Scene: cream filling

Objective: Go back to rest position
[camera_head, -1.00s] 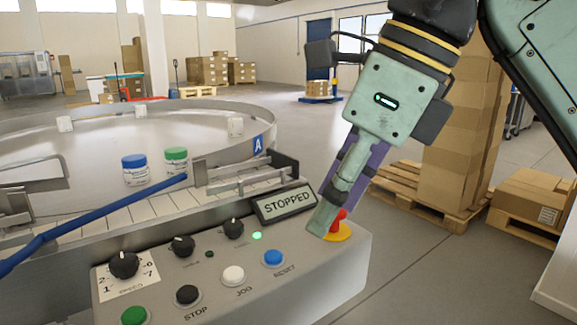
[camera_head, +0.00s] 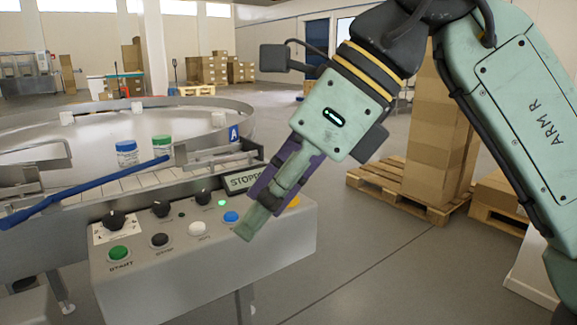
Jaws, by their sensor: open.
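My gripper (camera_head: 247,228) is in front of the right part of a grey control panel (camera_head: 150,265), its fingers pointing down and left. It holds nothing that I can see. The panel carries a green button (camera_head: 118,253), a black one (camera_head: 160,240), a white one (camera_head: 197,229) and a blue one (camera_head: 231,217). My fingers partly hide the "STOPPED" display (camera_head: 238,181) and the emergency stop, of which only a bit of its yellow base (camera_head: 294,202) shows. Whether the fingertips touch the panel cannot be told.
A round metal table (camera_head: 90,130) behind the panel bears a blue-capped jar (camera_head: 127,154) and a green-capped jar (camera_head: 162,151). A blue bar (camera_head: 85,192) crosses at left. Stacked boxes (camera_head: 438,140) stand on a pallet (camera_head: 398,196) at right. Floor right of the panel is clear.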

